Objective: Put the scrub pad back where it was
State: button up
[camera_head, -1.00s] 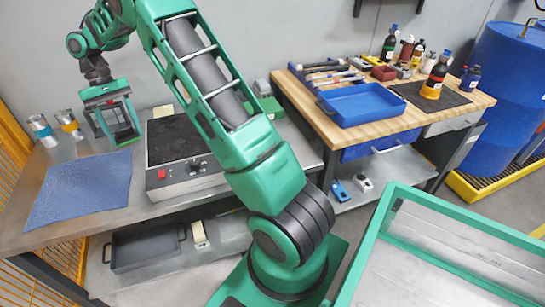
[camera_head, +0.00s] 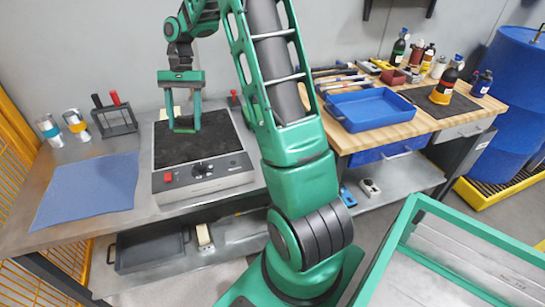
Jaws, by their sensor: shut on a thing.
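My gripper (camera_head: 184,128) is over the black top of the grey device (camera_head: 203,180) on the left bench. Its fingers point down and are spread around a small thing at the tips, which I take to be the scrub pad. It is hard to make out against the green fingers and dark surface. I cannot tell whether it touches the device's top. No other scrub pad is clearly visible.
Left of the device are a dark rack (camera_head: 115,121) with black and red handles, two banded cans (camera_head: 76,124) and a blue mat (camera_head: 87,190). A blue tray (camera_head: 370,108) and bottles stand on the wooden bench.

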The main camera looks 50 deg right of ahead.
jog(key=s+d+m+t, duration=0.1)
jog(key=s+d+m, duration=0.1)
jog(key=s+m, duration=0.2)
jog(key=s+d+f+m+t, duration=0.1)
jog(key=s+d+m+t, duration=0.1)
jog(key=s+m, duration=0.3)
jog(key=s+d+m+t, duration=0.1)
jog(key=s+d+m, duration=0.2)
jog(key=s, duration=0.7)
jog(key=shift+d+f+m+t, duration=0.15)
jog(key=shift+f+m+t, duration=0.2)
jog(key=shift+m, duration=0.55)
jog(key=d+f, duration=0.2)
jog(key=d, duration=0.1)
jog(key=s+d+f, duration=0.1)
jog(key=d+f, duration=0.1)
jog(key=d, duration=0.2)
jog(key=d+f, duration=0.2)
jog(key=d, duration=0.2)
jog(key=shift+s+d+f, duration=0.15)
jog(key=shift+d+f, duration=0.05)
jog(key=shift+f, duration=2.25)
jog(key=shift+f, duration=0.1)
jog(key=o, duration=1.1)
